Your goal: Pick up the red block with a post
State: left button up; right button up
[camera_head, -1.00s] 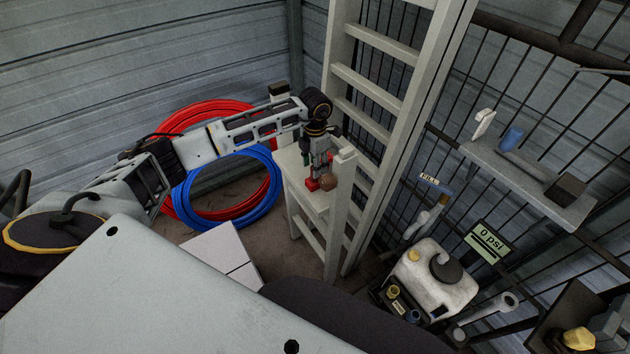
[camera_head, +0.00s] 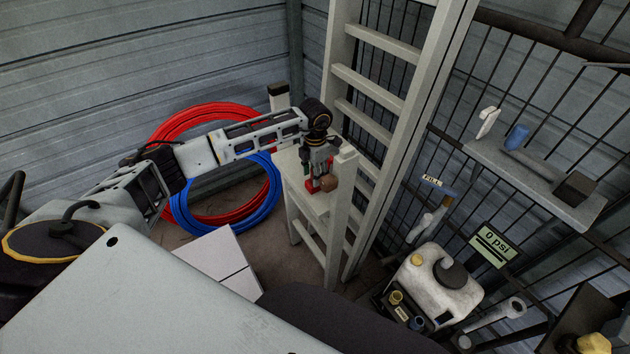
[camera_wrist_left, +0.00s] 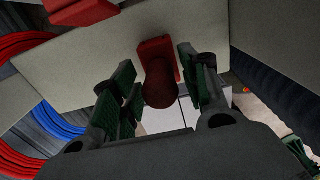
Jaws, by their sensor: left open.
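The red block with a post (camera_head: 312,187) stands on a small pale stand (camera_head: 297,190) beside the ladder, mostly hidden by my gripper in the head view. In the left wrist view the red block (camera_wrist_left: 157,48) lies between the fingers, with a dark red round end (camera_wrist_left: 160,86) nearer the camera. My left gripper (camera_head: 319,174) points down over the block. In the wrist view my left gripper (camera_wrist_left: 157,78) is open, with a gap on each side of the block. My right gripper is not in view.
A pale ladder (camera_head: 375,90) rises close behind the stand. Red hose (camera_head: 205,112) and blue hose (camera_head: 268,200) coils lie left of it. A wire fence with a shelf (camera_head: 540,185), a white tank (camera_head: 440,283) and a "0 psi" sign (camera_head: 492,246) are on the right.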

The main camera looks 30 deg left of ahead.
pick_arm(q)
grip_shut()
jog(key=shift+r+p, duration=0.6)
jog(key=shift+r, duration=0.55)
dwell(0.7)
jog(key=shift+r+p, duration=1.25)
jog(key=shift+r, duration=1.1)
